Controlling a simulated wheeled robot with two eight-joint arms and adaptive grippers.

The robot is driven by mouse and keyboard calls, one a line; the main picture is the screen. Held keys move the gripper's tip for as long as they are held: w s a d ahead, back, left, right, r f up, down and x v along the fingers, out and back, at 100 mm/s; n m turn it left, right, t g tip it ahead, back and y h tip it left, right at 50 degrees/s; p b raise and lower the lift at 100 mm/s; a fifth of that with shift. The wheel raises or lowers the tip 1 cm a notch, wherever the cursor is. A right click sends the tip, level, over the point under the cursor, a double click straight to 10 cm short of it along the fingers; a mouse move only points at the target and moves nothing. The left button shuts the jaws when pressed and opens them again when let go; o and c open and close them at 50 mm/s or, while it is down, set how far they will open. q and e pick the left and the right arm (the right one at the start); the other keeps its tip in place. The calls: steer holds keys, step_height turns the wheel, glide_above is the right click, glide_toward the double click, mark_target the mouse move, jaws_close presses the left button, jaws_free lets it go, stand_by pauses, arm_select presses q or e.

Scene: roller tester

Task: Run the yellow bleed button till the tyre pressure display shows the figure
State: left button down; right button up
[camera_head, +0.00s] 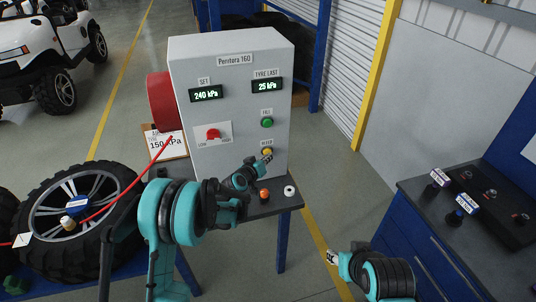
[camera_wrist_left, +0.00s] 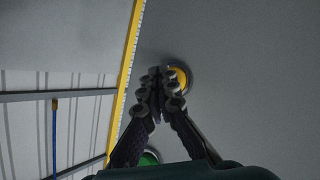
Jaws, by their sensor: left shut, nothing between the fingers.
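The grey Penitora 160 box (camera_head: 235,90) stands on a small table. Its tyre pressure display (camera_head: 267,86), labelled TYRE LAST, reads 25 kPa. The yellow bleed button (camera_head: 267,151) is low on the box's front. My left gripper (camera_head: 267,158) is shut and empty, its tips at the button. In the left wrist view the closed fingertips (camera_wrist_left: 160,88) overlap the left part of the yellow button (camera_wrist_left: 181,78); whether they touch it I cannot tell. A card (camera_head: 168,143) behind the red hose reads 150 kPa. My right gripper (camera_head: 333,257) is low, away from the box.
The SET display (camera_head: 206,94) reads 240 kPa. A green fill button (camera_head: 267,122) sits above the yellow one, a red knob (camera_head: 213,134) to the left. A red hose (camera_head: 130,184) runs toward the tyre (camera_head: 113,186). A blue cabinet (camera_head: 420,232) stands at right.

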arm_select(q)
steer(key=shift+s+d, duration=0.2)
steer(key=shift+s, duration=0.45)
steer(key=s, duration=0.1)
steer(key=s+d, duration=0.1)
steer(key=s, duration=0.1)
steer(key=s+b, duration=0.1)
steer(key=shift+s+d, duration=0.3)
steer(key=shift+s, duration=0.1)
